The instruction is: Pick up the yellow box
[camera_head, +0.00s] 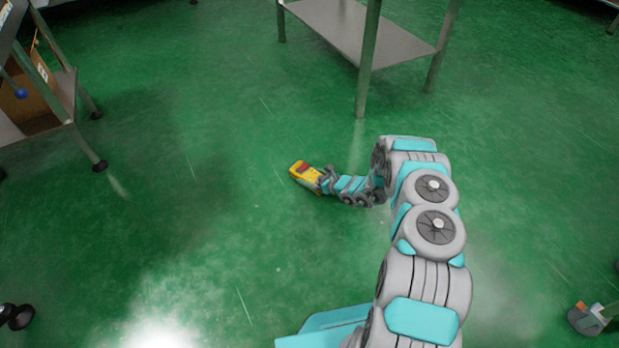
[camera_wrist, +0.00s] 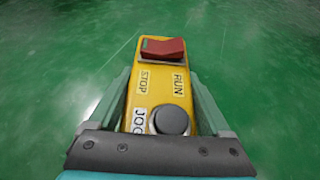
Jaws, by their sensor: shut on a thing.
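The yellow box (camera_head: 307,175) is a control box at the end of my arm, over the green floor in the head view. In the wrist view the yellow box (camera_wrist: 160,83) has a red rocker switch, a black round knob and labels reading STOP, RUN and JOG. My gripper (camera_wrist: 158,100) has one finger on each side of the box and is shut on it. My gripper (camera_head: 318,180) also shows in the head view at the box's right end. The box's near end is hidden by the gripper's body.
A metal table (camera_head: 345,25) with legs stands at the top. A small grey object (camera_head: 587,318) is at the lower right edge. The green floor (camera_head: 215,215) around the box is clear.

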